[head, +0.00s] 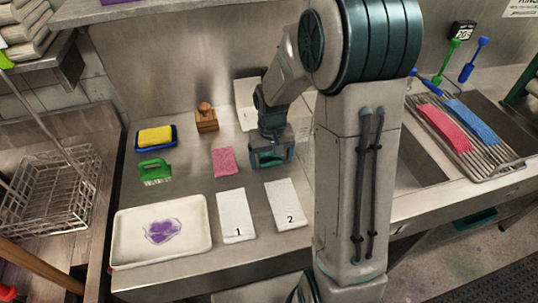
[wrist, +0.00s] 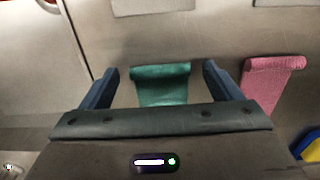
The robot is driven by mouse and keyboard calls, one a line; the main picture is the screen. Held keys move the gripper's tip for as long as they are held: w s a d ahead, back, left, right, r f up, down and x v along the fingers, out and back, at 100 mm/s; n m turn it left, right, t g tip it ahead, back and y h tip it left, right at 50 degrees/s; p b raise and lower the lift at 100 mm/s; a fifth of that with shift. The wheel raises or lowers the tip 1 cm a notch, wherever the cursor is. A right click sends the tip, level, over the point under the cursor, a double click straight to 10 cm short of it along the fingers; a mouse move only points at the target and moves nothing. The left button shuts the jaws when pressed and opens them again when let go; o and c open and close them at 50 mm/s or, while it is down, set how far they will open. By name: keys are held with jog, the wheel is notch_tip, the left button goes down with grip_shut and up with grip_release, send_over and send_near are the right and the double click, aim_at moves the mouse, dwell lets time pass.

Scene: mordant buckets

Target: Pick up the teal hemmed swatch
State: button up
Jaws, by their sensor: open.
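The teal hemmed swatch (wrist: 163,85) lies on the steel counter in the wrist view, between the two fingers of my gripper (wrist: 160,72). A strip of counter shows on either side of it, so neither finger appears to touch it. Its near part is hidden behind the gripper body. In the head view my gripper (head: 270,161) points down at the counter, right of the pink swatch (head: 223,161); there the teal swatch is hard to tell from the gripper. The jaws are open and empty. The pink swatch also shows in the wrist view (wrist: 268,80).
Cards marked 1 (head: 235,215) and 2 (head: 286,204) lie in front, beside a white tray (head: 122,218) with a purple cloth. A green brush (head: 154,171), yellow sponge (head: 156,135) and wooden block (head: 206,118) stand left. A sink and rack (head: 493,160) are right.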

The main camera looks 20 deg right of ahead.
jog(key=c, duration=1.1)
jog(key=shift+o, duration=0.2)
jog(key=shift+r, duration=0.15)
